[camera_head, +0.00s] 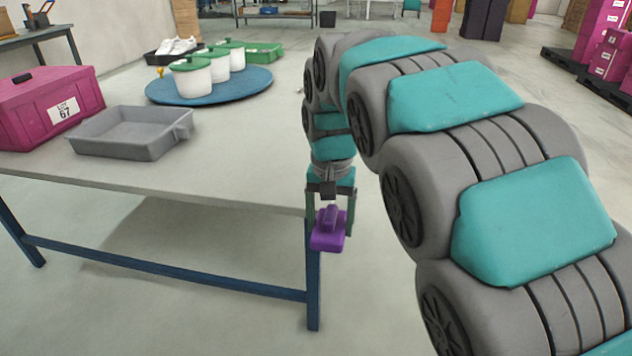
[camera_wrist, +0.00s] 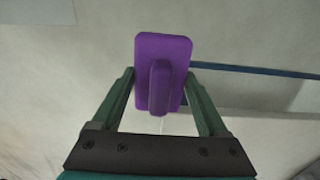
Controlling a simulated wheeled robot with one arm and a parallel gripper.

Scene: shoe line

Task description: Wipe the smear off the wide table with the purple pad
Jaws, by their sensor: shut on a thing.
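The purple pad (camera_head: 328,238), a flat block with a raised grip, is held in my gripper (camera_head: 331,226) at the near right corner of the wide table (camera_head: 225,165). In the wrist view the pad (camera_wrist: 175,55) lies between the two fingers of my gripper (camera_wrist: 160,80), which are shut on it. In the head view the pad shows in front of the table's blue corner leg, apart from the visible top surface. I cannot make out a smear on the tabletop in either view.
A grey tray (camera_head: 125,145) and a magenta box (camera_head: 45,108) labelled LOT 67 stand at the table's left. Farther back are a blue round board (camera_head: 165,95) with white, green-lidded pots (camera_head: 190,80), a green tray (camera_head: 262,55) and a black tray with white shoes (camera_head: 178,46). The front middle is clear.

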